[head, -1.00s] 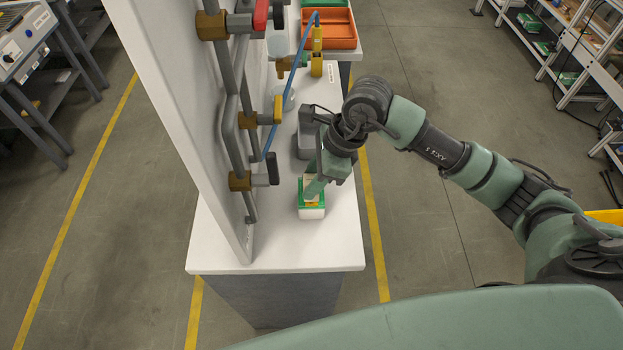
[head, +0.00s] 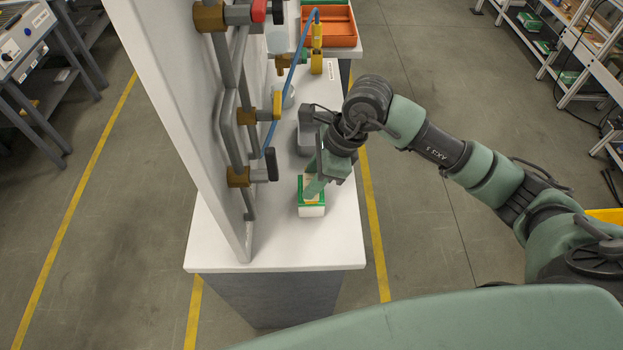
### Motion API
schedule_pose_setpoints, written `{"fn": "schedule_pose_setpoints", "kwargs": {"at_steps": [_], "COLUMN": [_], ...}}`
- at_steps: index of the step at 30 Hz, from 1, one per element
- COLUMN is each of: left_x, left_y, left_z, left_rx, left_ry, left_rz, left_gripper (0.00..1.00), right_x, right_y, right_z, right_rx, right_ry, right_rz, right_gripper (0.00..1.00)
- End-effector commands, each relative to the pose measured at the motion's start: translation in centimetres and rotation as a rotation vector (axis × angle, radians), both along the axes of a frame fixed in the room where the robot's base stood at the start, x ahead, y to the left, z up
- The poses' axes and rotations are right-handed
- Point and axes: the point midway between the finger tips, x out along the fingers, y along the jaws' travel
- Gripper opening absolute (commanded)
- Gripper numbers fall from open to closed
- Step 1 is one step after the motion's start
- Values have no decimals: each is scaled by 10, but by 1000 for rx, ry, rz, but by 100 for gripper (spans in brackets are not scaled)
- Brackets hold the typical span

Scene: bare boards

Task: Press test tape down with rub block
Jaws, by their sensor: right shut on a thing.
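My right gripper (head: 314,189) reaches in from the right, pointing down over the near part of the white bench. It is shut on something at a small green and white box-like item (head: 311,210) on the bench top. An orange-tan patch shows between the fingers; I cannot tell whether it is the rub block or the tape. The fingers hide most of the contact. No strip of test tape can be made out clearly. My left gripper is not in view.
A white upright panel (head: 165,90) with grey pipes and brass valves (head: 238,176) stands along the bench's left side. A grey device (head: 308,130) sits behind the gripper. An orange tray (head: 340,25) is at the back. The bench's near end (head: 275,250) is clear.

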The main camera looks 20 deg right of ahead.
Motion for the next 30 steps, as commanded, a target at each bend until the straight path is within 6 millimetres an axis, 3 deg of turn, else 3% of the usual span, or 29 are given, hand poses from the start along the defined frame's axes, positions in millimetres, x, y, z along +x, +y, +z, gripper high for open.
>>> {"fn": "schedule_pose_setpoints", "kwargs": {"at_steps": [17,30], "left_x": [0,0], "left_y": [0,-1], "left_z": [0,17], "left_rx": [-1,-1], "left_ry": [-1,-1], "left_rz": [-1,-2], "left_gripper": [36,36], "right_x": [-1,0], "right_y": [0,0], "right_z": [-2,31], "right_rx": [-3,-2], "right_ry": [5,1], "right_rz": [1,0], "right_gripper": [0,0]}}
